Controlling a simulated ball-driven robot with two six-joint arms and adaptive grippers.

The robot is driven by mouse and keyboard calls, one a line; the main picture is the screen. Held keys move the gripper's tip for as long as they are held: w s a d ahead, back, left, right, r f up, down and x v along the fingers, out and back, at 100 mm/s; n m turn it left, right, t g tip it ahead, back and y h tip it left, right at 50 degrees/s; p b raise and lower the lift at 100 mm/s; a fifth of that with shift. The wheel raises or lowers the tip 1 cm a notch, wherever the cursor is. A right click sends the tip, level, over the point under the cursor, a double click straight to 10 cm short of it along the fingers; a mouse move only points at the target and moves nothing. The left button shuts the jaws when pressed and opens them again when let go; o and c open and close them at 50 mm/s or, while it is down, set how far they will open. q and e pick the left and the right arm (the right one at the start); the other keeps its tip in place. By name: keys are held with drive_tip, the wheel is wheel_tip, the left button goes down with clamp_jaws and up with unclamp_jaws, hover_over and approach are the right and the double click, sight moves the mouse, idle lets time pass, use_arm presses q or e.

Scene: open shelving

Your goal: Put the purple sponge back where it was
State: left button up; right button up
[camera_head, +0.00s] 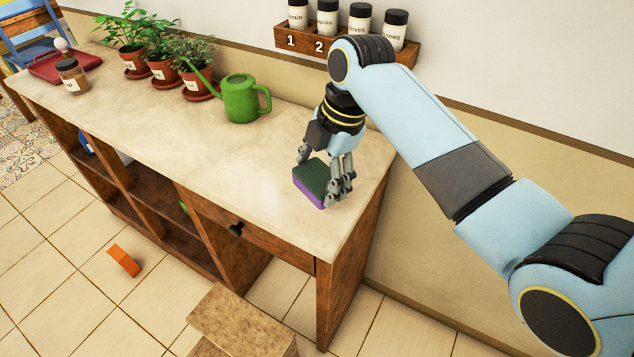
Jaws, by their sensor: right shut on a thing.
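The purple sponge (305,191) has a dark green top and a purple side. It is at the right end of the pale countertop (235,150). My right gripper (326,179) comes down from above and is shut on the sponge, with fingers on both sides of it. Whether the sponge touches the counter or is held just above it, I cannot tell. My left gripper is not in view.
A green watering can (241,98) stands behind the sponge, with several potted plants (163,70) farther left. A jar (72,76) and a red tray (52,66) are at the far left end. A spice rack (300,41) hangs on the wall. An orange block (123,261) lies on the floor. A wooden stool (238,325) stands in front.

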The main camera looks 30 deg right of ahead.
sight(319, 182)
drive_tip(key=shift+w+d+f, duration=0.15)
drive_tip(key=shift+w+f, duration=0.35)
drive_tip(key=shift+w+d+f, duration=0.15)
drive_tip(key=shift+w+f, duration=0.3)
drive_tip(key=shift+d+x, duration=0.2)
drive_tip(key=shift+x, duration=1)
drive_tip(key=shift+s+f, duration=0.2)
drive_tip(key=shift+f, duration=0.4)
drive_tip(key=o, duration=1.3)
drive_tip(key=shift+c, duration=0.2)
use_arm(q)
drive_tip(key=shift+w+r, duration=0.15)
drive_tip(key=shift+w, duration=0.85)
use_arm(e)
drive_tip(key=shift+d+r, duration=0.1)
drive_tip(key=shift+r, duration=0.45)
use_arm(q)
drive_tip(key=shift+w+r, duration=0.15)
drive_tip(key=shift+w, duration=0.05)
use_arm(e)
drive_tip(key=v, duration=1.1)
drive_tip(key=shift+s, duration=0.15)
